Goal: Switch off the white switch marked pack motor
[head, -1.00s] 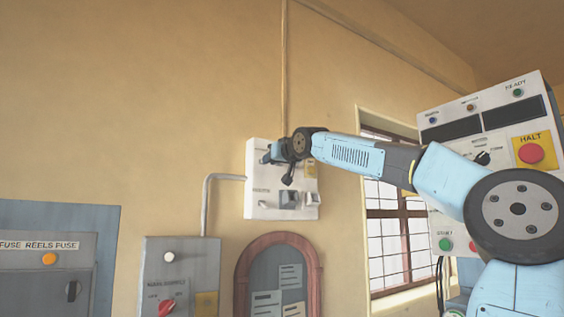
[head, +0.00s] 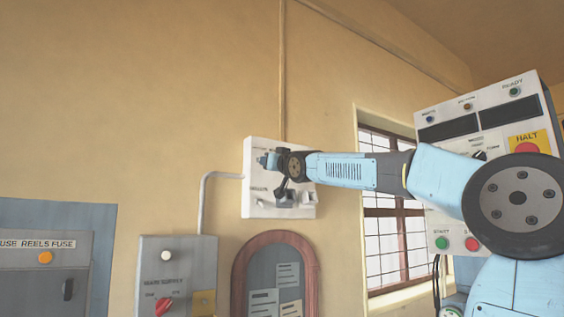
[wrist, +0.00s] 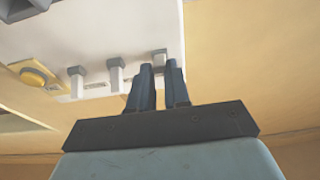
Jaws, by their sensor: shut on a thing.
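A white switch box (head: 254,207) hangs on the yellow wall; it also fills the upper left of the wrist view (wrist: 120,30). In the wrist view a row of levers with grey caps stands along it, among them a left lever (wrist: 77,82), a middle lever (wrist: 115,76) and a right lever (wrist: 160,56). My gripper (wrist: 159,68) is shut on the right lever, one finger on either side of it. In the head view my gripper (head: 266,162) and wrist cover part of the box. The labels are too small to read, so I cannot tell which lever is marked pack motor.
A yellow button (wrist: 33,76) sits on the box beside the levers. Below are a grey supply box (head: 178,255) with a red knob and an arched notice board (head: 238,275). A panel with a red HALT button (head: 526,148) stands at the right.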

